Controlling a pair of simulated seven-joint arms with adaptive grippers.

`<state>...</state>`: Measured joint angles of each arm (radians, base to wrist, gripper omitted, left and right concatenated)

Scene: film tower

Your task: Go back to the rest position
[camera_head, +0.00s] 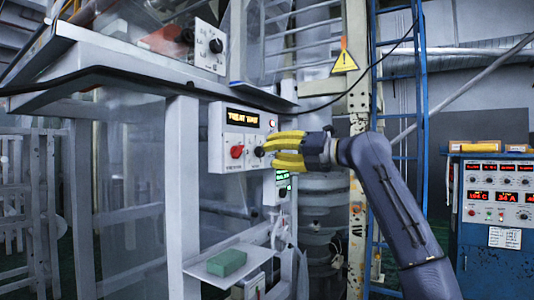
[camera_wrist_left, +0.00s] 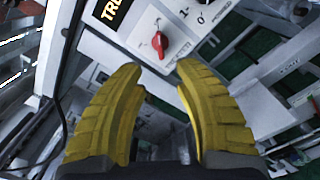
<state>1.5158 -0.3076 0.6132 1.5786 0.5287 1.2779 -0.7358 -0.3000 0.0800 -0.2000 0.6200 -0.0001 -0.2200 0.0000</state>
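The box has a lit orange display (camera_head: 243,118), a red knob (camera_head: 237,151) and a black knob (camera_head: 259,151) near the fingertips. In the left wrist view the two fingers (camera_wrist_left: 162,68) stand apart with nothing held between them. The red knob (camera_wrist_left: 160,42) shows just beyond the tips; I cannot tell the exact distance. My right gripper is not in view.
A metal frame post (camera_head: 182,180) stands at the left. A blue ladder (camera_head: 421,110) is behind my arm. A blue cabinet (camera_head: 490,265) with red readouts stands at the right. A black cable (camera_head: 330,105) hangs above the gripper.

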